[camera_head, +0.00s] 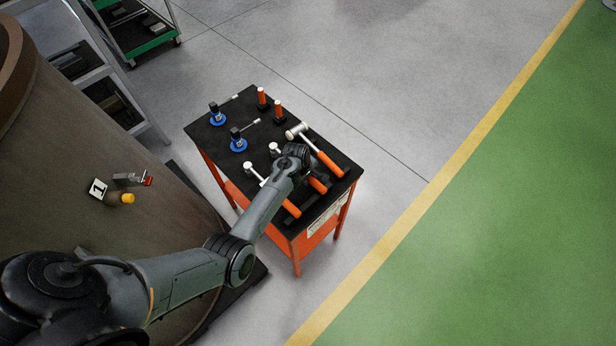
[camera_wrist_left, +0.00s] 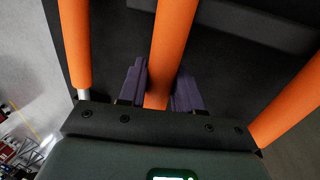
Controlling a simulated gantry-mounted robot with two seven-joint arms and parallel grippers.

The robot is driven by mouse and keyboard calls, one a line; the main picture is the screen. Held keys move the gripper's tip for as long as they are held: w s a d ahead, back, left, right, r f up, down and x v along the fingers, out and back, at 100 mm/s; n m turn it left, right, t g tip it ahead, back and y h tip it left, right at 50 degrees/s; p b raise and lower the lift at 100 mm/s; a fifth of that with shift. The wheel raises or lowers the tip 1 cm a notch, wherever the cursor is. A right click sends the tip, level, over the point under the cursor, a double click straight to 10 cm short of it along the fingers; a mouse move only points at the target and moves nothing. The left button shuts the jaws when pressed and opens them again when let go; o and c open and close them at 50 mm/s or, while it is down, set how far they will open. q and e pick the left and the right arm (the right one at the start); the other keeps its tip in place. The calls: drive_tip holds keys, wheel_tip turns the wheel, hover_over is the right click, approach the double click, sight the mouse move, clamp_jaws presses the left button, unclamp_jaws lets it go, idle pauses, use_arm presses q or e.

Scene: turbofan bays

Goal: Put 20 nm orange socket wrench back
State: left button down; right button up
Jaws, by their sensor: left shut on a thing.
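My left gripper (camera_wrist_left: 157,88) is shut on an orange handle (camera_wrist_left: 172,40), which runs between its two dark fingers in the left wrist view. In the head view my left wrist is over the black-topped cart (camera_head: 203,134), above the middle of three orange-handled tools, and hides part of it. The middle tool's orange handle end (camera_head: 318,185) shows beside the wrist. No size mark is readable, so I cannot tell whether it is the 20 nm wrench. My right gripper is not in view.
Orange-handled tools with pale heads lie on either side, one (camera_head: 330,162) to the right and one (camera_head: 290,207) to the left. Two upright orange-handled tools (camera_head: 263,98) and two blue-based items (camera_head: 238,144) stand farther back. A large brown rounded body (camera_head: 110,230) is at left.

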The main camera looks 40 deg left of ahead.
use_arm(q)
drive_tip(key=c, duration=0.7)
unclamp_jaws()
drive_tip(key=shift+s+r, duration=0.15)
drive_tip(key=shift+r, duration=0.4)
drive_tip(key=p+v, duration=0.1)
drive_tip(key=v, duration=0.8)
drive_tip(key=shift+r, duration=0.3)
